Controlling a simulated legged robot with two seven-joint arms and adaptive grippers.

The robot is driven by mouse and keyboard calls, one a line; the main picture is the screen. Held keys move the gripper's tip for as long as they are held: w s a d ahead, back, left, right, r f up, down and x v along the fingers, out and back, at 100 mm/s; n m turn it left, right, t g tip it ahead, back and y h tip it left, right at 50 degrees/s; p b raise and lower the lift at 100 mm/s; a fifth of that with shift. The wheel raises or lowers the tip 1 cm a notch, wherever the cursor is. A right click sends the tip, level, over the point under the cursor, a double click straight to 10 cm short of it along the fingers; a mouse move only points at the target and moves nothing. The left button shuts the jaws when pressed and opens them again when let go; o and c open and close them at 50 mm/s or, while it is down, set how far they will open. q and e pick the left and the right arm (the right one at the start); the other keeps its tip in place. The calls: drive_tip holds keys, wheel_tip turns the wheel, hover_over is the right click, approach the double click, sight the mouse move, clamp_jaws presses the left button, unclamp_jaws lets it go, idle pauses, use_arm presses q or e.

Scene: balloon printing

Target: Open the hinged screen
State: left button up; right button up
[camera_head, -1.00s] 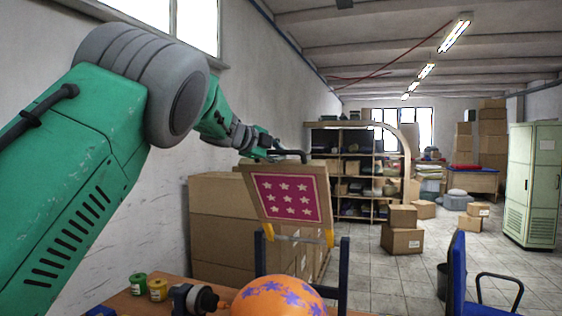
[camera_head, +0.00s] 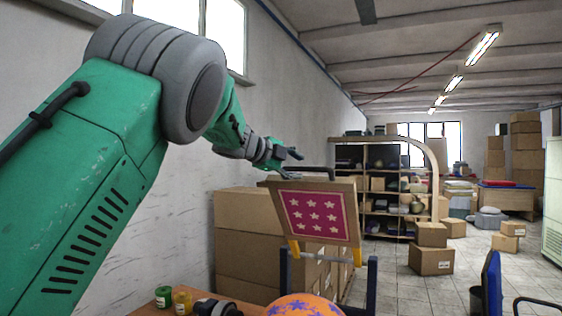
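The hinged screen (camera_head: 346,213), a wooden frame around a magenta panel with white stars, stands raised and tilted above the table on a dark blue stand (camera_head: 372,285) with yellow side arms. A dark handle (camera_head: 318,170) is on its top edge. My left gripper (camera_head: 293,164) is just left of the handle, its fingers spread and seemingly empty, with a small gap to the handle. My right gripper is out of view. An orange balloon with purple stars (camera_head: 303,307) sits below the screen, cut off by the bottom edge.
A green jar (camera_head: 164,297), a yellow jar (camera_head: 182,301) and a dark device (camera_head: 222,307) are on the table at lower left. Cardboard boxes (camera_head: 240,240) are stacked behind the screen by the wall. A blue chair (camera_head: 491,285) is at right.

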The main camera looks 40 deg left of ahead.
use_arm(q)
drive_tip(key=v, duration=0.8)
drive_tip(key=shift+s, duration=0.2)
drive_tip(key=shift+r, duration=0.15)
